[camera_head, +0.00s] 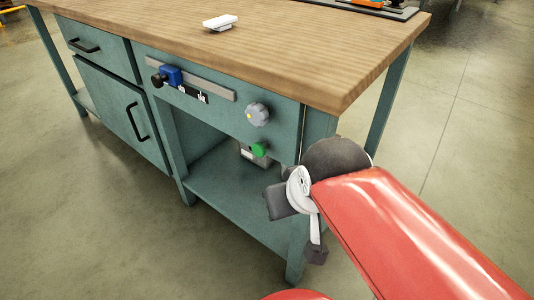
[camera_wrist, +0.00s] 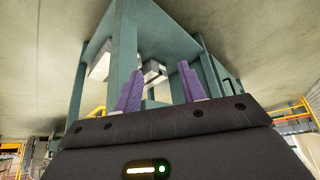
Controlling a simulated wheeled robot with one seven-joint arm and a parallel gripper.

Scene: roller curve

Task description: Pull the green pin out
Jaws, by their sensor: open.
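The green pin (camera_head: 258,150) shows as a round green head below the grey knob on the front of the teal workbench, beside a small pale box (camera_head: 247,157). My gripper (camera_wrist: 158,80) is open and empty, its two purple fingers apart in the wrist view. They point up toward the bench's teal frame. In the head view my red arm reaches in from the lower right, and its dark wrist is in front of the bench's right front leg, to the right of and below the pin. The fingertips are not clear there. I cannot make out the pin in the wrist view.
The wooden benchtop (camera_head: 280,45) overhangs the front panel. A grey lobed knob (camera_head: 257,114) and a blue clamp-like piece (camera_head: 172,75) on a rail stick out. A white block (camera_head: 220,22) lies on top. The lower shelf (camera_head: 225,185) is bare in front. Open floor lies in front.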

